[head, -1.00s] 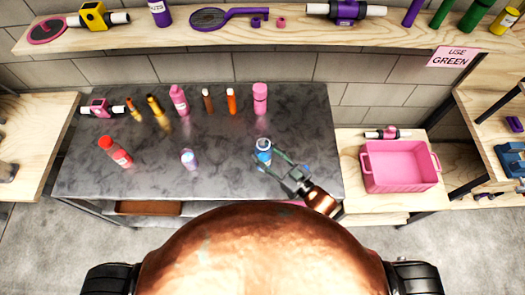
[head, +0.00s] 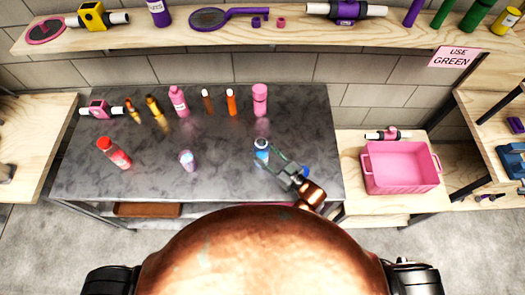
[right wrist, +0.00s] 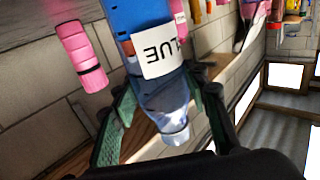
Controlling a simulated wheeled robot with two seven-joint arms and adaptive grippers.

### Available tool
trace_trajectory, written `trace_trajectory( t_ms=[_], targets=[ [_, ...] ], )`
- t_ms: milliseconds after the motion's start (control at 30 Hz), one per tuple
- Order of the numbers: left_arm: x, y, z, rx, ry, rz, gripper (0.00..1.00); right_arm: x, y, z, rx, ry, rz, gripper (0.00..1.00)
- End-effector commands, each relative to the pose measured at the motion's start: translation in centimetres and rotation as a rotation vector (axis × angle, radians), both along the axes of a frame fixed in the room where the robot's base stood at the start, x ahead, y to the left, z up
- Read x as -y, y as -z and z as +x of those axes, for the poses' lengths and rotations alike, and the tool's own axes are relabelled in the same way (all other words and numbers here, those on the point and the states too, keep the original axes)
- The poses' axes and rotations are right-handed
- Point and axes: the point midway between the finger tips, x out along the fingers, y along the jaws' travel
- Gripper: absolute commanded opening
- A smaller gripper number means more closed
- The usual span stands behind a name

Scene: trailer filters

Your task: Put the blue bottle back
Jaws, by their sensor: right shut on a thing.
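The blue bottle (head: 261,146) is upright near the right front of the dark grey counter (head: 220,185). My right gripper (head: 268,156) is shut on it, coming in from the lower right. In the right wrist view the blue bottle (right wrist: 132,15) has a white label with part of the word BLUE. The green fingers of my right gripper (right wrist: 168,105) are on both sides of its clear part. I cannot tell whether its base touches the counter. My left gripper is out of view.
A red bottle (head: 114,153) and a pale bottle (head: 187,160) stand to the left. Pink bottles and several orange or brown items stand behind. A pink bin (head: 402,167) is on the wooden side table. A shelf (head: 230,39) runs along the wall above.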

Motion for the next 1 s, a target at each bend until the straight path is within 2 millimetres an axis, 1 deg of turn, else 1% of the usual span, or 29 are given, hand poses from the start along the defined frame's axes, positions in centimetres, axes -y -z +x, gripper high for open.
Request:
trace_trajectory(
  t_ms=[100, 233, 267, 500, 767, 867, 1000],
  targets=[
    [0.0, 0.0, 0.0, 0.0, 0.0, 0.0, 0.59, 0.0, -0.1, 0.0, 0.001, 0.0, 0.001, 0.08],
    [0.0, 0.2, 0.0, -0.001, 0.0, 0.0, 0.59, 0.0, 0.3, 0.0, 0.0, 0.0, 0.0, 0.08],
    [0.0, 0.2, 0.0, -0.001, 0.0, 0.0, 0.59, 0.0, 0.4, 0.0, -0.001, 0.0, -0.001, 0.42],
    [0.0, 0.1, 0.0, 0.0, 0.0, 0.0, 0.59, 0.0, 0.3, 0.0, -0.001, 0.0, -0.001, 0.59],
    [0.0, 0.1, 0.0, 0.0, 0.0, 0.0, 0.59, 0.0, 0.3, 0.0, -0.001, 0.0, -0.001, 0.59],
    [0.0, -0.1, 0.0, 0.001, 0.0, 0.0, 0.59, 0.1, -0.2, -0.1, 0.001, 0.0, -0.001, 0.59],
    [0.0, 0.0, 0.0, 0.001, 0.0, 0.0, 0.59, 1.6, 0.2, -1.5, -0.002, 0.001, -0.004, 0.59]
  ],
)
